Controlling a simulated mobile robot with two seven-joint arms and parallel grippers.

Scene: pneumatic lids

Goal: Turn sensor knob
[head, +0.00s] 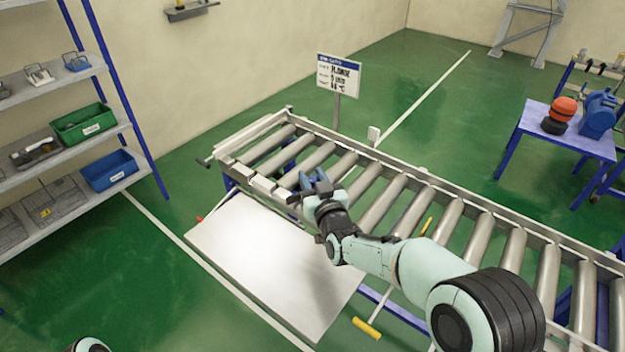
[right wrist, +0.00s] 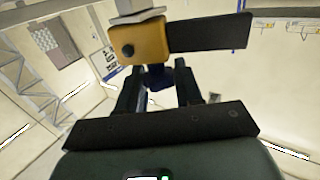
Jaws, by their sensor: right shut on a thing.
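In the right wrist view an orange sensor-like block (right wrist: 138,42) with a dark round spot hangs under a pale bracket. A small dark blue knob-like piece (right wrist: 158,76) sits below it, between the dark fingers of my right gripper (right wrist: 160,88). The gripper is shut on this piece, which the fingers partly hide. In the head view my right gripper (head: 312,186) is at the near side of the roller conveyor, close to its left end; the orange block cannot be made out there. My left gripper is not in view.
The roller conveyor (head: 450,217) runs from centre left to lower right. A white panel (head: 265,260) lies in front of it. A sign (head: 338,74) stands behind. Shelves with bins (head: 84,124) are at left, a blue table (head: 568,130) at right. A black plate (right wrist: 210,33) extends beside the orange block.

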